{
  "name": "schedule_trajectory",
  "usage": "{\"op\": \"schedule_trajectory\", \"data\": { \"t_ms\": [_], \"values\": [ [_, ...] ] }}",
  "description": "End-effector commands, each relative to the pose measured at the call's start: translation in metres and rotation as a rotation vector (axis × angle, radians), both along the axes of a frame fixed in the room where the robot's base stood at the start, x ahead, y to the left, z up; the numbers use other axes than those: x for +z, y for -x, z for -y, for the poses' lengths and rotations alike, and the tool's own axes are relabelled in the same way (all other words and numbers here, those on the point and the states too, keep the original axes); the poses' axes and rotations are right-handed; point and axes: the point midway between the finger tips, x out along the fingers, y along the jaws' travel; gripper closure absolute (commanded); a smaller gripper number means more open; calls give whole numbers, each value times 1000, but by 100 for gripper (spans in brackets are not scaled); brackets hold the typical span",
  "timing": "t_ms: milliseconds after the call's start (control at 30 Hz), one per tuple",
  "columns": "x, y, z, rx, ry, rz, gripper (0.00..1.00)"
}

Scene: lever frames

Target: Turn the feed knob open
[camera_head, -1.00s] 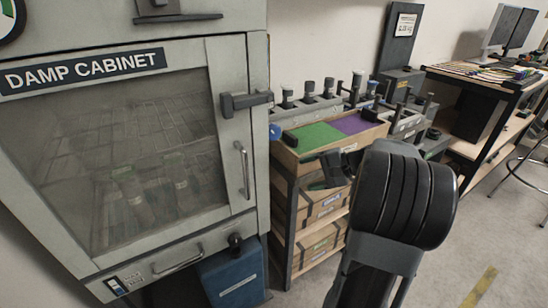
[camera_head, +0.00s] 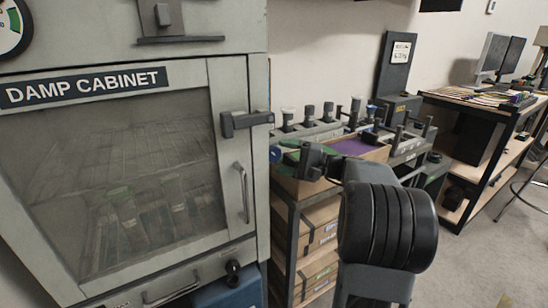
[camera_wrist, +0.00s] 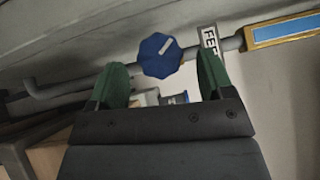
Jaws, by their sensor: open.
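The feed knob (camera_wrist: 158,58) is a blue, many-sided knob with a white pointer mark slanting up to the right. It sits on a grey pipe (camera_wrist: 60,88) in the wrist view. My gripper (camera_wrist: 161,66) is open, its two green fingers on either side of the knob in the picture. I cannot tell whether they touch it or how deep they reach. A label reading "FE" (camera_wrist: 208,40) is partly hidden by the right finger. In the head view, a small blue part, seemingly the knob (camera_head: 275,155), shows at the cabinet's right side, just left of my gripper (camera_head: 287,156).
The damp cabinet (camera_head: 230,75) fills the left, with a door latch (camera_head: 247,122) jutting right above my gripper. A shelf cart with boxes (camera_head: 318,230) stands behind my arm. A desk (camera_head: 480,105) is farther right. Open floor (camera_head: 470,270) lies at the lower right.

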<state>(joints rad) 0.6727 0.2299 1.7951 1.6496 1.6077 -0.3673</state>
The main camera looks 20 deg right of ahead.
Motion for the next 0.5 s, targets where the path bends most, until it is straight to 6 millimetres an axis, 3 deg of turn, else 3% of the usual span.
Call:
{"op": "schedule_trajectory", "data": {
  "t_ms": [200, 500],
  "values": [
    [1, -15, -19, 1, 1, 0, 26],
    [3, -20, -25, -2, 1, -1, 26]
  ]
}}
